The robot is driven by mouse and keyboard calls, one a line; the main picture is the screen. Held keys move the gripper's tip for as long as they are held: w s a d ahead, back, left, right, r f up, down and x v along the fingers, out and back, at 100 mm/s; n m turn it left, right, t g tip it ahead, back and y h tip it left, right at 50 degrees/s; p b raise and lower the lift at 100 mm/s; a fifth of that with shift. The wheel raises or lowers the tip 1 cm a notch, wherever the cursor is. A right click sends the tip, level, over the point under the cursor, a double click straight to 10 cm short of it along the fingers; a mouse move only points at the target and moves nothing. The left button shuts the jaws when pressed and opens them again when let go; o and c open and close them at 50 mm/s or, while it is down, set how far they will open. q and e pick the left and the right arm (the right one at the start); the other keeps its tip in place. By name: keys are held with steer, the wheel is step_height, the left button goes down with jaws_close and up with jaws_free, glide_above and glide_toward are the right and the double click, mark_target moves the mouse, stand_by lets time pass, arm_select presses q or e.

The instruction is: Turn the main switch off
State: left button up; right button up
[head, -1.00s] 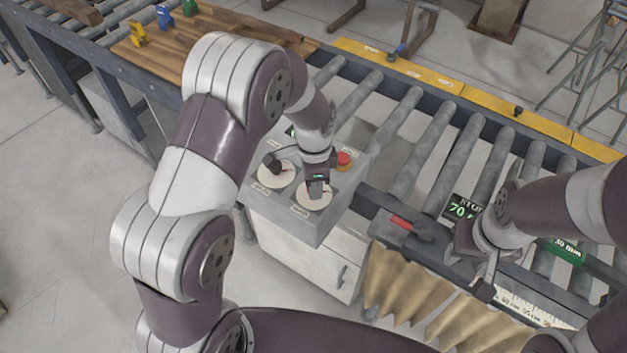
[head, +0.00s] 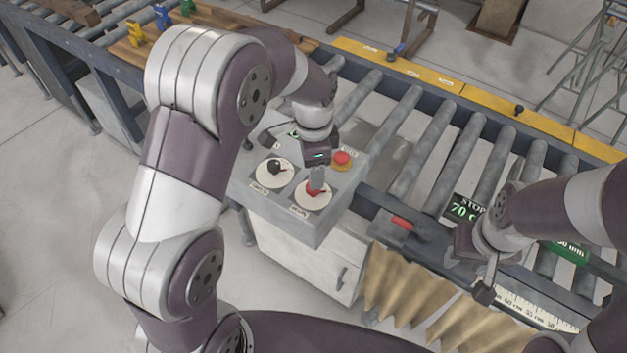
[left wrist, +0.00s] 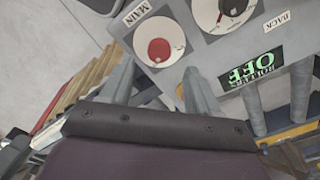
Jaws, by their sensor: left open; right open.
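The main switch (head: 313,192) is a red knob on a round white dial, at the front right of the grey control box's top. It also shows in the left wrist view as a red disc (left wrist: 159,50) beside a "MAIN" label. The knob's exact setting is hard to read. My right gripper (head: 478,272) is open and empty by the conveyor's front rail.
A black knob (head: 274,168) on a second dial sits left of the main switch. A display (left wrist: 251,68) reads "ROLLERS OFF". The roller conveyor (head: 432,140) runs behind and right of the box.

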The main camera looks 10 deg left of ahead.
arm_select(q)
step_height(320, 180, up, 7)
steer(key=p, duration=0.2)
steer(key=shift+r, duration=0.15)
steer(key=s+a+f+n+b, duration=0.3)
steer(key=s+f+n, duration=0.2)
steer(key=s+n, duration=0.1)
steer(key=s+a+f+n+t+b, duration=0.1)
steer(key=s+a+f+n+b, duration=0.1)
steer(key=s+f+n, duration=0.4)
steer(key=shift+s+a+n+b, duration=0.4)
steer(key=shift+s+n+b, duration=0.15)
steer(key=shift+s, duration=0.45)
